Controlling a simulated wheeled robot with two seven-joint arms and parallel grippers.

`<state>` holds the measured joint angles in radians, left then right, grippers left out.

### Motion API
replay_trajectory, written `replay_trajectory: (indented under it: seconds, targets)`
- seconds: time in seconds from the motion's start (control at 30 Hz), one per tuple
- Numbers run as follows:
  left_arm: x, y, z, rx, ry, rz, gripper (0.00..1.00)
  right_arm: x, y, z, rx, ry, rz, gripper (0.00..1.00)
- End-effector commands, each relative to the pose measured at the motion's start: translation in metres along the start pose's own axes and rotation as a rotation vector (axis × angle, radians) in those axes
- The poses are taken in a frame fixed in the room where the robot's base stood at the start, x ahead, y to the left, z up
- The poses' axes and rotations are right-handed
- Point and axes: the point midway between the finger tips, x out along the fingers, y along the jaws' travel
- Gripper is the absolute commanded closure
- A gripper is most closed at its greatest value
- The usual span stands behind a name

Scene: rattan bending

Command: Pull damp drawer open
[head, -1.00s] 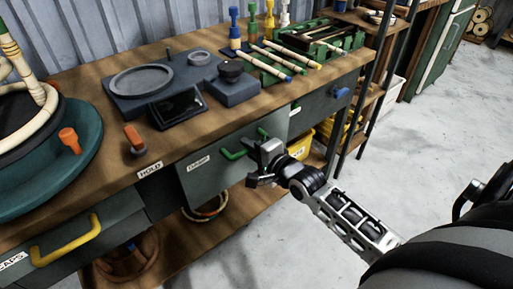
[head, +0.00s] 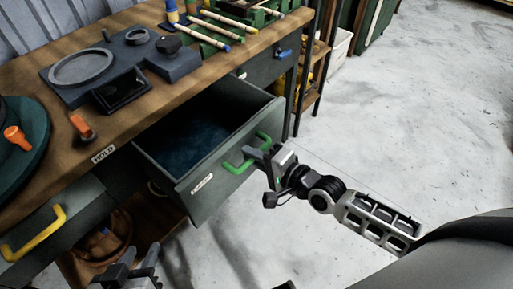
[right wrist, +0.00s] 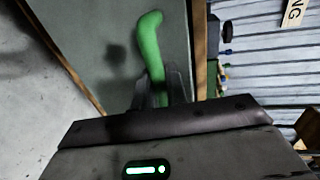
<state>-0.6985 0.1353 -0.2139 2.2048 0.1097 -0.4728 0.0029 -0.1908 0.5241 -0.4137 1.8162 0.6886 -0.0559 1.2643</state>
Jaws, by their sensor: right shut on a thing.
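The damp drawer (head: 208,200) is grey-green with a small white label and a green handle (head: 233,168). It stands pulled out from under the workbench, and its dark blue inside shows. My right gripper (head: 262,158) is shut on the green handle at the drawer's front. In the right wrist view the green handle (right wrist: 149,45) runs down between the two fingers, and the drawer front lies behind it. My left gripper (head: 135,272) shows at the bottom edge of the head view, below the drawer and touching nothing visible; its fingertips appear apart.
The workbench top (head: 55,135) carries a grey fixture (head: 115,70), an orange-handled piece (head: 82,126) and a green rack (head: 225,40) with rattan sticks. A yellow-handled drawer (head: 35,235) is at left, a blue-handled one (head: 268,68) at right. Floor is clear at right.

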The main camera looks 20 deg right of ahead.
Motion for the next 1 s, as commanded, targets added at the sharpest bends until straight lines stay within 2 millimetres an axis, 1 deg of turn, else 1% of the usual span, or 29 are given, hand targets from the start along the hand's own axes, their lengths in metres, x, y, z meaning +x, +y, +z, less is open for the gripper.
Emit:
replay_trajectory:
  seconds: [0.27,0.3,0.33,0.37,0.8,0.9,0.97,1.0]
  targets:
    - [-0.001,0.0,0.0,-0.001,-0.001,-0.001,0.64,-0.001,0.0,-0.001,-0.001,0.003,0.0,1.0]
    - [-0.001,0.0,0.0,-0.001,0.0,-0.001,0.64,-0.001,0.0,-0.001,-0.001,0.003,0.0,0.8]
    - [-0.001,0.0,0.0,-0.001,0.0,-0.001,0.64,-0.001,0.0,-0.001,-0.001,0.003,0.0,0.72]
    - [-0.001,0.0,0.0,-0.001,0.001,-0.001,0.64,-0.001,0.0,-0.001,-0.001,0.003,0.0,0.66]
    - [-0.002,0.0,-0.002,-0.001,0.004,0.0,0.64,-0.002,0.0,-0.001,0.001,0.002,0.001,0.66]
    - [-0.002,0.001,-0.003,-0.001,0.004,0.0,0.64,-0.01,0.001,-0.001,0.0,0.002,0.002,0.66]
    - [-0.003,0.001,-0.004,-0.001,0.004,0.0,0.64,-0.018,0.001,0.0,0.001,0.001,0.004,0.66]
    - [-0.003,0.001,-0.004,-0.001,0.004,0.0,0.64,-0.026,0.001,0.0,0.0,0.001,0.005,0.66]
